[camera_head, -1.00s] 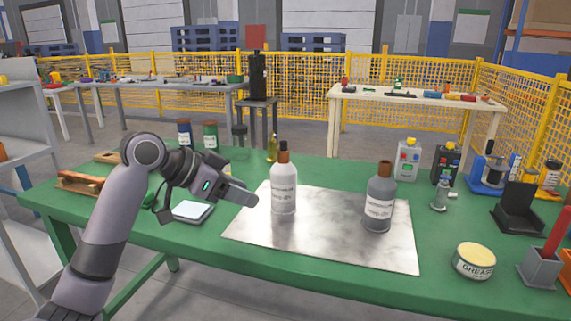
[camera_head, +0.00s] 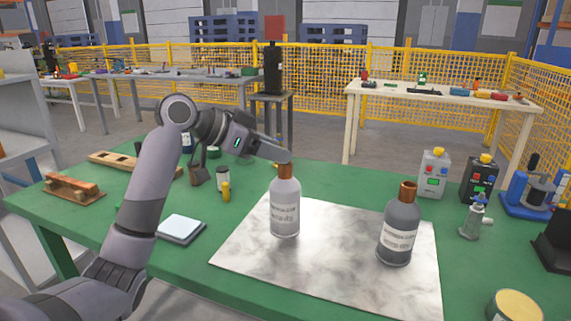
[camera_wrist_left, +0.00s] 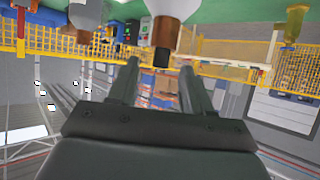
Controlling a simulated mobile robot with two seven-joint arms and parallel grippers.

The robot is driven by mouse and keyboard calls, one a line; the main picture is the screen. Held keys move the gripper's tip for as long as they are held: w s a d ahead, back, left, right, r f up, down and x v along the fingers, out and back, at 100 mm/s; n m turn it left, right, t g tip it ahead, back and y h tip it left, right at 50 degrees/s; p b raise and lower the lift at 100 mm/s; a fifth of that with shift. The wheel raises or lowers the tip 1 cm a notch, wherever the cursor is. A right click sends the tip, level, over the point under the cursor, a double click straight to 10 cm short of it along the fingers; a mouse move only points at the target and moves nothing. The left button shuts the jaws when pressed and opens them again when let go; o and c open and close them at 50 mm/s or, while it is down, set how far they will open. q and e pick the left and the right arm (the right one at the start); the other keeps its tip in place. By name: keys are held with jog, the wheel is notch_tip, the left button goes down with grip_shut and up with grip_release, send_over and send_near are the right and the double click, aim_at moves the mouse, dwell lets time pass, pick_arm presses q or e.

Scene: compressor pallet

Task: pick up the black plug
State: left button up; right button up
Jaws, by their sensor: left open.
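The black plug (camera_wrist_left: 161,56) sits in the copper neck of the white bottle (camera_head: 285,208), which stands upright on the metal sheet. My left gripper (camera_head: 282,154) is open at the top of this bottle. In the left wrist view, which is upside down, the plug shows in the gap between the two fingers (camera_wrist_left: 160,68); I cannot tell whether either finger touches it. In the head view the fingertips hide the plug. The grey bottle (camera_head: 398,238) stands to the right, its copper neck bare of any black plug. My right gripper is not in view.
The metal sheet (camera_head: 330,270) lies on the green table (camera_head: 120,240). Canisters (camera_head: 433,174) and a grey fitting (camera_head: 476,218) stand to the right.

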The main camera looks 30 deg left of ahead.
pick_arm(q)
jog(key=shift+x, duration=0.9)
jog(key=shift+c, duration=0.6)
grip_shut()
jog(key=shift+r, duration=0.1)
